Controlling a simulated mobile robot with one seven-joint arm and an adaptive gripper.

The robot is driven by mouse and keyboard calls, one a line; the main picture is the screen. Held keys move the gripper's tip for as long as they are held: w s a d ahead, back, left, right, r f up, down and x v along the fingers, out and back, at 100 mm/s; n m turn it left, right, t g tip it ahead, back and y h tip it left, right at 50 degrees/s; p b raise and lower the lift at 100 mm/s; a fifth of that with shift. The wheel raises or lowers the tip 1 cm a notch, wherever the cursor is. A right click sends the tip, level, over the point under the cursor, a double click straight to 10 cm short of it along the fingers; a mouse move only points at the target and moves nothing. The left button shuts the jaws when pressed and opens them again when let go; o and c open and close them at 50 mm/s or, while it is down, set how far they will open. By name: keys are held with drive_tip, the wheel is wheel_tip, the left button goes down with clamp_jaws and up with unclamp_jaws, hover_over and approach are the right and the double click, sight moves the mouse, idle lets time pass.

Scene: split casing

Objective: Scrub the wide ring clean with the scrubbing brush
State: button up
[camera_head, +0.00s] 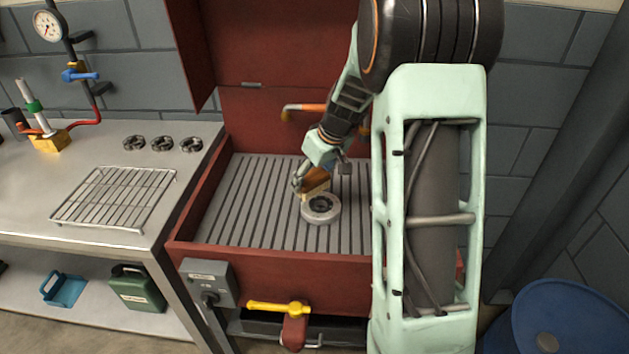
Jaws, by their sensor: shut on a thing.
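The wide ring (321,209) is a grey ring with a dark centre hole, lying flat on the slatted floor of the red wash basin. The scrubbing brush (316,182) has a brown-orange body and pale bristles along its lower edge. My gripper (303,182) is shut on the brush and holds it at the upper left edge of the ring. The bristles appear to be at or just above the ring; I cannot tell if they touch. My gripper hides part of the brush.
The basin's red front wall (280,268) and side walls stand around the slats. Left is a steel bench with a wire rack (115,198) and several small dark parts. The slats left of the ring are clear.

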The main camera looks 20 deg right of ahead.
drive_tip(key=shift+r+p, duration=0.65)
drive_tip(key=shift+r, duration=0.7)
